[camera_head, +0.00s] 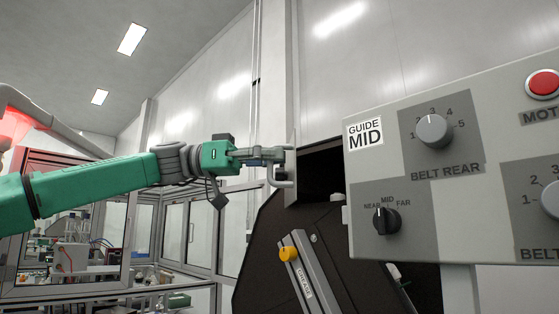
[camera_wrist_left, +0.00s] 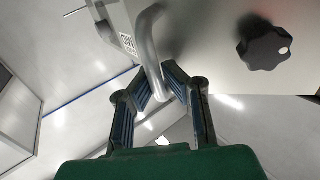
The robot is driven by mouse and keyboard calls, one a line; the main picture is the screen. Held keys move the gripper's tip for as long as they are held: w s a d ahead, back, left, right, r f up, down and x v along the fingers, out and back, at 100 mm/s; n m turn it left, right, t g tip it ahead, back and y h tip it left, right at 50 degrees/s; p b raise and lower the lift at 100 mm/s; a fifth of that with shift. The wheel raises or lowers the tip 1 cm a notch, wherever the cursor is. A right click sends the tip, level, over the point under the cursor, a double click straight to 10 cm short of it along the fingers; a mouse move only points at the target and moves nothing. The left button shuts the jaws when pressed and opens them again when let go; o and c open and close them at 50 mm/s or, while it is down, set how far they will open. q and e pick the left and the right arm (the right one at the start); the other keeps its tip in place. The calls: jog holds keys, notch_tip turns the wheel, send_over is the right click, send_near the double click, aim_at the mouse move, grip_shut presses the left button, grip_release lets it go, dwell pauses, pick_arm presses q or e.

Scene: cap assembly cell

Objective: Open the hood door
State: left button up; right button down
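A grey bar handle (camera_wrist_left: 150,45) curves down between the fingers of my left gripper (camera_wrist_left: 160,85) in the left wrist view. The finger pads close in on both sides of it and appear to touch it. In the head view my left gripper (camera_head: 272,163) is at the same handle (camera_head: 283,183), beside a pale panel edge left of a dark opening (camera_head: 320,172). The hood door's full outline cannot be made out. My right gripper is out of view.
A control panel (camera_head: 380,248) with knobs and a red button (camera_head: 543,83) fills the right. A black plate (camera_head: 262,250) with a yellow knob (camera_head: 288,254) lies below the gripper. A black star knob (camera_wrist_left: 264,45) shows in the wrist view. Glazed cabinets (camera_head: 190,232) stand at the left.

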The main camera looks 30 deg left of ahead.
pick_arm(q)
jog(key=shift+o, duration=1.4)
jog(key=shift+w, duration=0.1)
jog(key=shift+w+f, duration=0.1)
jog(key=shift+s+a, duration=0.2)
jog(key=shift+a, duration=0.25)
jog(key=v, duration=1.1)
jog(key=shift+w+f, duration=0.15)
jog(key=shift+w, duration=0.05)
jog(key=shift+s, duration=0.1)
jog(key=shift+a+f, duration=0.1)
jog(key=shift+a, duration=0.15)
